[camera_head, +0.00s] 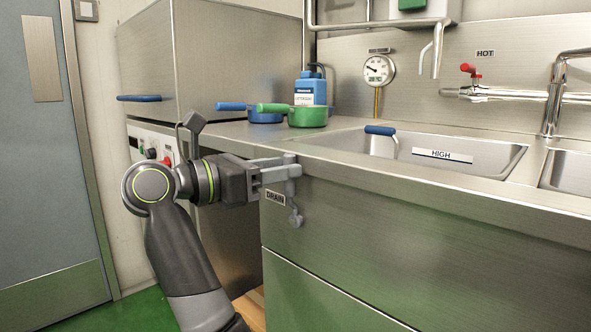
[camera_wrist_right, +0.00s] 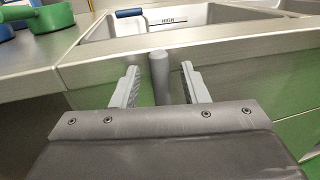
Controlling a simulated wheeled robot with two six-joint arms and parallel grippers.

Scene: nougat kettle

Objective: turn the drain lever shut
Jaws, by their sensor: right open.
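The grey drain lever (camera_head: 294,205) is on the front of the steel counter, beside the DRAIN label (camera_head: 275,197). It stands about upright, from a rounded lower part up to my right gripper (camera_head: 279,169). In the right wrist view the lever (camera_wrist_right: 159,76) shows as a grey rod between the two fingers of my right gripper (camera_wrist_right: 161,86). The fingers are open, one on each side, with a visible gap to the rod on both sides. The lever's upper part is partly hidden by the gripper in the head view. My left gripper is not in view.
The counter edge (camera_head: 400,183) runs close by the right gripper. A sink basin (camera_head: 480,158) with a blue handle (camera_head: 380,130) and a HIGH label lies behind it. Blue (camera_head: 265,117) and green (camera_head: 307,116) pans and a blue bottle (camera_head: 310,89) stand on the counter.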

